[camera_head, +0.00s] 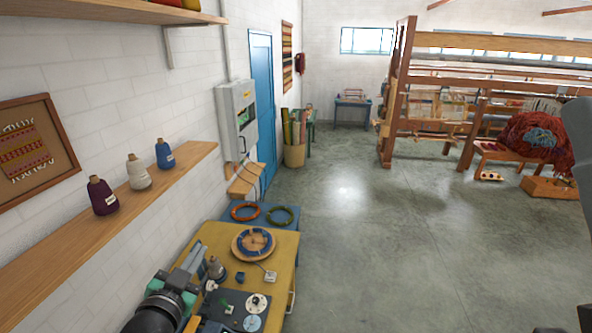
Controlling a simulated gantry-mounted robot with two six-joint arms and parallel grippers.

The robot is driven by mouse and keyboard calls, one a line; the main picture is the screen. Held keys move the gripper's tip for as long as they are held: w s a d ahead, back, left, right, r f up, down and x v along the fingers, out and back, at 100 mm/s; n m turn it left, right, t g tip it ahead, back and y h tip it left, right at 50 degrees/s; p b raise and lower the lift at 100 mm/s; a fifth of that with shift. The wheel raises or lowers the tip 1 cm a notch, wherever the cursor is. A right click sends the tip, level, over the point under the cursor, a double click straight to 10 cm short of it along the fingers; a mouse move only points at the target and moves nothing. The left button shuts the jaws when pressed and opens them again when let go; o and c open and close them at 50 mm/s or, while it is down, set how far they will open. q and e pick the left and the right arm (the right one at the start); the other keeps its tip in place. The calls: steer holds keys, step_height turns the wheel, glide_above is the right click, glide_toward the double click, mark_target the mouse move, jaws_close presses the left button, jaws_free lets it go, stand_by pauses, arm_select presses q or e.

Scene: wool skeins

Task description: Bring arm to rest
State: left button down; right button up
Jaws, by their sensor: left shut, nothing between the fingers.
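My left arm comes in at the bottom left, over the near end of the yellow table (205,238). My left gripper (194,260) is above the table's left side, close to the wall, shut and empty.
On the table are a round wooden disc with a blue ring (254,243), a dark board (238,312) and small parts. A wooden shelf (120,205) with three yarn cones runs along the left wall. The floor (390,260) to the right is clear.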

arm_select(q)
steer(key=s+d+r+t+h, duration=0.1)
steer(key=s+d+r+t, duration=0.1)
steer(key=r, duration=0.6)
steer(key=s+d+r+t, duration=0.2)
steer(key=r, duration=0.6)
steer(key=s+r+n+t+h, duration=0.1)
steer(key=s+r+n+t, duration=0.3)
steer(key=s+r, duration=1.4)
steer(key=t, duration=0.3)
steer(key=shift+d+r, duration=0.25)
steer(key=shift+d, duration=0.05)
